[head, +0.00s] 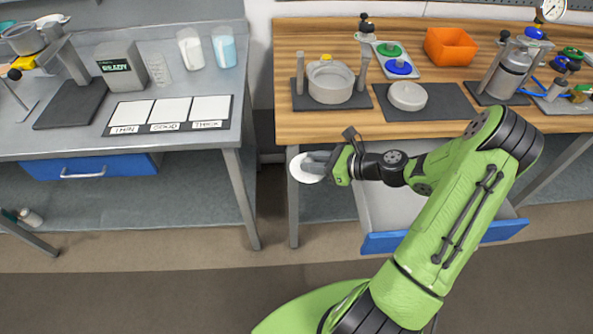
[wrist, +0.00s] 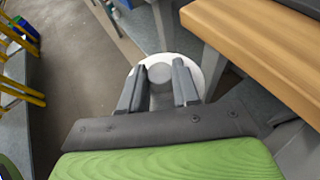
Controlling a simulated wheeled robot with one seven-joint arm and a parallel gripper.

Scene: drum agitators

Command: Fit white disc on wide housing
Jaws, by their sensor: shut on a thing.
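The white disc (head: 304,168) is in my gripper (head: 318,160), held in front of the wooden bench's front edge, near its left leg. In the wrist view the white disc (wrist: 188,65) shows beyond the fingers, which are shut on its raised grey centre (wrist: 160,74). The wide housing is most likely the round grey body (head: 331,82) between two grey posts on a dark mat on the wooden bench. It has a yellow part at its top rim. My gripper is in front of it and apart from it.
A round pale lid-like part (head: 407,96) lies on a dark mat (head: 440,103) to the right. A blue-fronted drawer (head: 500,231) stands open below the wooden bench (head: 440,30). A tray with green and blue knobs and an orange bin (head: 450,47) stand behind. A metal bench (head: 75,145) is left.

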